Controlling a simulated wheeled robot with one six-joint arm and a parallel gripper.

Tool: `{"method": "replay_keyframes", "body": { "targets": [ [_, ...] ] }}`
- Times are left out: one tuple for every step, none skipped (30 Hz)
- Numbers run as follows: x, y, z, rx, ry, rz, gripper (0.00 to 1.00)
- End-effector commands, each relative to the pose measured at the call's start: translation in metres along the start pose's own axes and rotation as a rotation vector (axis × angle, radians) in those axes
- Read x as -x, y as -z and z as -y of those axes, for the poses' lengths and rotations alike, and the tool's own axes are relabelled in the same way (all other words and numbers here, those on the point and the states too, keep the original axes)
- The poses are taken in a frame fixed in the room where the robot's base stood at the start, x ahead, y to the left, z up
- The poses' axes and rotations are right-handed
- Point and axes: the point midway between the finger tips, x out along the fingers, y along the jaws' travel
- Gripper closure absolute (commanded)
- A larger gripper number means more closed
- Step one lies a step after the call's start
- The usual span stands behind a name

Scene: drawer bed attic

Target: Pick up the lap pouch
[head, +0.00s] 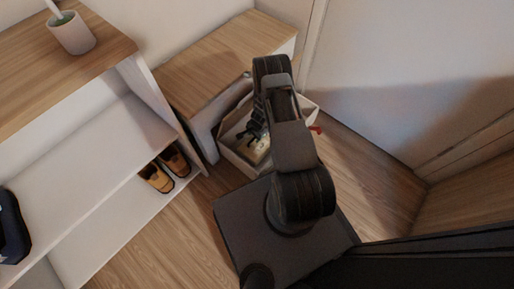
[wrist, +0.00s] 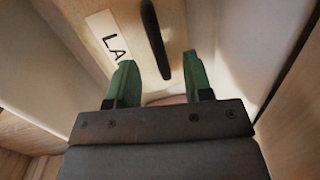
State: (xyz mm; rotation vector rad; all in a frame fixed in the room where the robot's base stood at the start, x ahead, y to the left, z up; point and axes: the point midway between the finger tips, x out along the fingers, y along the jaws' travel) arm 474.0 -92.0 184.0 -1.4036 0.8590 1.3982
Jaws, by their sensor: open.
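The lap pouch looks to be the tan, flat thing (wrist: 93,15) in the wrist view, with a white label reading "LA" and a dark raised strip. In the head view a tan thing (head: 254,146) lies in the open drawer, partly hidden by my arm. My gripper (wrist: 160,62) is open, its two green fingers on either side of the dark strip's lower end in the picture. I cannot tell whether they touch the pouch. In the head view my gripper is mostly hidden behind my arm over the drawer.
The open drawer (head: 237,165) has pale walls close around my gripper. A wooden-topped cabinet (head: 215,62) stands behind it. A small red part (head: 317,129) shows at the drawer's right. Left is a shelf unit (head: 95,150) with brown shoes (head: 157,178) and a potted plant (head: 72,34).

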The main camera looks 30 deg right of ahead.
Motion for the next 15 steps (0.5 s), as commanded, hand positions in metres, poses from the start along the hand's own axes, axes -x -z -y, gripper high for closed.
{"method": "replay_keyframes", "body": {
  "targets": [
    [-0.012, 0.000, -0.001, 0.001, -0.001, 0.000, 0.54],
    [-0.016, 0.000, -0.001, 0.001, -0.001, 0.000, 0.54],
    [-0.022, 0.000, -0.001, 0.001, -0.001, 0.001, 0.54],
    [-0.025, 0.000, -0.001, 0.002, -0.001, 0.001, 0.54],
    [-0.027, 0.000, 0.000, 0.002, 0.000, 0.000, 0.54],
    [-0.029, 0.000, 0.000, 0.002, 0.000, 0.000, 0.54],
    [-0.030, 0.000, 0.000, 0.002, 0.000, 0.000, 0.54],
    [-0.030, 0.000, 0.000, 0.001, 0.000, 0.000, 0.54],
    [-0.029, 0.000, 0.000, 0.001, 0.000, 0.000, 0.54],
    [-0.029, 0.000, 0.000, 0.001, 0.000, 0.000, 0.54],
    [-0.029, 0.000, 0.000, 0.001, 0.000, 0.000, 0.54],
    [-0.029, 0.000, 0.000, 0.001, 0.000, 0.000, 0.54],
    [-0.029, 0.000, 0.000, 0.001, 0.000, 0.000, 0.54],
    [-0.029, 0.000, 0.000, 0.001, 0.000, 0.000, 0.57],
    [-0.029, 0.000, 0.000, 0.001, 0.000, 0.000, 0.60]
  ]
}}
